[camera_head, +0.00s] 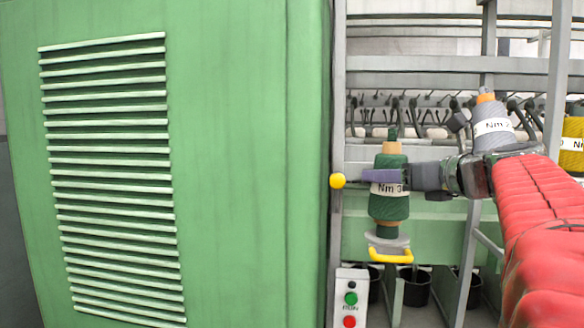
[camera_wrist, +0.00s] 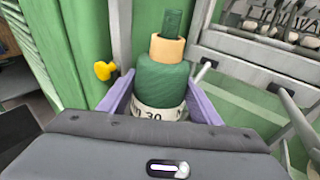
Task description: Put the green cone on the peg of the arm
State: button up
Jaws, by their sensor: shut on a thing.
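The green cone (camera_head: 388,207) is upright, with a tan tube end at its top and a white "Nm 30" band. It also shows in the wrist view (camera_wrist: 163,80). My gripper (camera_head: 378,175) is shut on it at the band, one purple finger on each side, as the wrist view shows (camera_wrist: 160,98). The arm (camera_head: 390,254), with a yellow handle and grey plate, is directly below the cone. The cone's base appears at or just over the plate; contact is unclear. A dark green piece (camera_wrist: 172,23) sticks up from the tube; I cannot tell whether it is the peg.
A large green cabinet (camera_head: 230,160) fills the left. A yellow knob (camera_head: 338,181) is close left of the cone. A grey cone (camera_head: 492,126) and a yellow cone (camera_head: 572,140) stand right. A button box (camera_head: 350,298) is below; metal frame posts are nearby.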

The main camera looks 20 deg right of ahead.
jog(key=shift+f, duration=1.3)
jog(key=shift+s, duration=0.1)
jog(key=o, duration=1.5)
jog(key=shift+f, duration=0.1)
jog(key=shift+s+r, duration=0.45)
jog(key=shift+s, duration=1.8)
jog(key=shift+s+r, duration=0.4)
jog(key=shift+s, duration=1.9)
jog(key=shift+s+r, duration=0.45)
jog(key=shift+s, duration=1.8)
